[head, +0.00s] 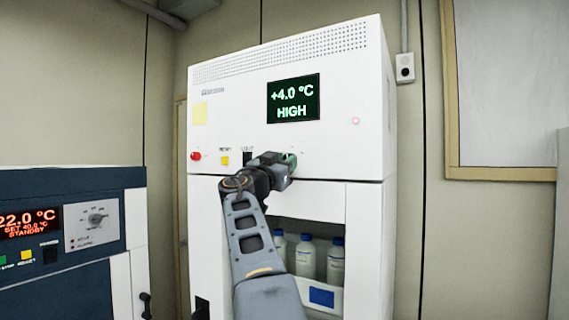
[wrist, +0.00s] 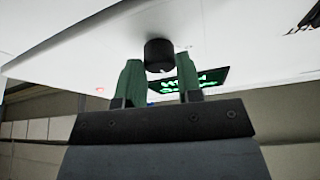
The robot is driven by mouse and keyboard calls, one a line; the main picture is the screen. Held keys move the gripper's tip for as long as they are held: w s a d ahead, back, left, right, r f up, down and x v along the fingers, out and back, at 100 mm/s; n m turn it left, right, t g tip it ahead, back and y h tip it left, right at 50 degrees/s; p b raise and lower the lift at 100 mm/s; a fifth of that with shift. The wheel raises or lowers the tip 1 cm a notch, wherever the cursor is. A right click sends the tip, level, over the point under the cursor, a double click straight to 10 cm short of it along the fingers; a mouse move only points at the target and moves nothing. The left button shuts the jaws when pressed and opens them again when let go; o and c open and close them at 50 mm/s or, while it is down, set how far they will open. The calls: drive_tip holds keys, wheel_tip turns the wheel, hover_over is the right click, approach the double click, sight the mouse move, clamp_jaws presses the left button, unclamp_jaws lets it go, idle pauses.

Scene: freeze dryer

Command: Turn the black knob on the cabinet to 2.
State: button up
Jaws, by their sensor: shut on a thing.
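The white cabinet (head: 320,142) stands in the middle of the head view. Its display (head: 293,99) reads +4.0 °C HIGH. My gripper (head: 290,161) is at the cabinet's front panel, below the display, and covers the knob there. In the wrist view, the black knob (wrist: 158,54) sticks out from the white panel between the green fingers of my gripper (wrist: 160,85), which is shut on it. A small light mark shows on the knob's lower edge in that view. The scale numbers around the knob are hidden, so its setting cannot be read.
A red button (head: 195,156), a yellow button (head: 224,161) and a black switch (head: 247,157) sit left of my gripper. Below is an open bay with white bottles (head: 306,258). A dark blue unit (head: 70,185) with its own dial (head: 96,218) stands at left.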

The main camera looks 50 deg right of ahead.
drive_tip(key=shift+n, duration=0.3)
drive_tip(key=shift+s+r+n+t+y, duration=0.1)
drive_tip(key=shift+n+t+y, duration=0.85)
drive_tip(key=shift+n, duration=1.75)
drive_tip(key=shift+s+r+n+t+y, duration=0.15)
drive_tip(key=shift+n+t+y, duration=0.3)
drive_tip(key=shift+n+t, duration=1.65)
drive_tip(key=shift+s+f+n+t+y, duration=0.1)
drive_tip(key=shift+n+t+y, duration=0.55)
drive_tip(key=shift+n, duration=2.65)
drive_tip(key=shift+p, duration=0.3)
drive_tip(key=o, duration=0.9)
